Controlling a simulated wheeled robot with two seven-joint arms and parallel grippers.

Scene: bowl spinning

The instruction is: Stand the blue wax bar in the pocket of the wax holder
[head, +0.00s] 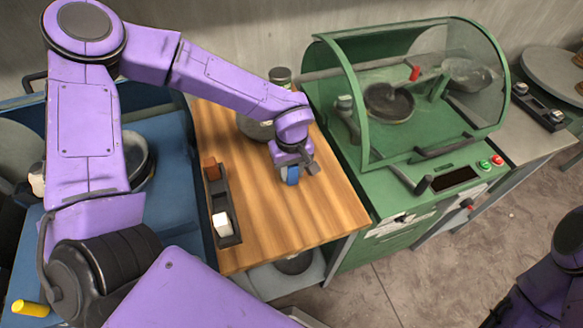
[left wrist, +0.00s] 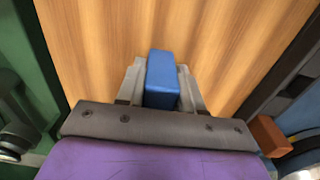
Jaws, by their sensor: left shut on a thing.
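The blue wax bar (head: 293,177) is held between the fingers of my left gripper (head: 288,170), over the wooden table right of the wax holder. In the left wrist view the blue bar (left wrist: 161,80) sits between the two grey fingers (left wrist: 160,88). I cannot tell how far it is above the wood. The wax holder (head: 218,190) is a long dark tray on the table's left side. A brown block (head: 211,168) stands at its far end and a white block (head: 222,223) at its near end, with an empty stretch between them. My right gripper is out of view.
The wooden table (head: 290,222) is clear in front of and right of the gripper. A jar (head: 280,76) and a round metal thing (head: 255,128) stand behind, partly hidden by my arm. A green machine with a clear hood (head: 352,110) borders the right; a blue unit (head: 170,130) borders the left.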

